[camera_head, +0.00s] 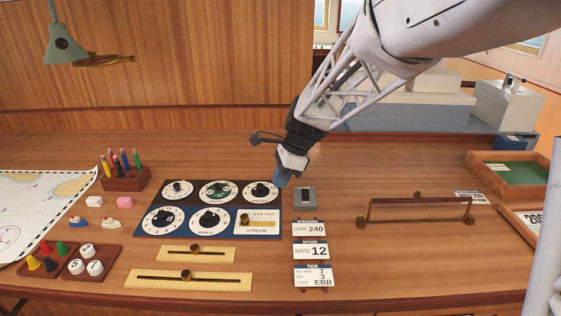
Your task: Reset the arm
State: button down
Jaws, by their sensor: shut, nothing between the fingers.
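My arm reaches in from the upper right of the head view. My gripper (281,180) points down, shut and empty, at the back right corner of the dial panel (220,189). It hangs just left of a small grey switch box (306,200). Whether the fingertips touch the panel I cannot tell. The panel has several white dials with knobs and a stream slider (257,220) at its front right.
Three cards (311,250) stand in front of the switch box. Two brass sliders (188,279) lie at the front. A wooden rail (417,209) and trays (510,172) are at right. A chart (35,205), pegs (123,175) and tokens are at left. A lamp (63,45) hangs upper left.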

jog(key=s+d+r+n+t+h, duration=0.1)
jog(key=s+d+n, duration=0.4)
jog(key=s, duration=0.5)
jog(key=s+d+r+n+t+h, duration=0.1)
jog(key=s+d+n, duration=0.4)
jog(key=s, duration=0.6)
jog(key=s+d+r+n+t+h, duration=0.1)
jog(key=s+d+r+n+h, duration=0.1)
jog(key=s+d+n, duration=0.3)
jog(key=shift+s+d+r+n+h, duration=0.3)
jog(key=shift+s+d, duration=1.55)
jog(key=shift+s, duration=1.25)
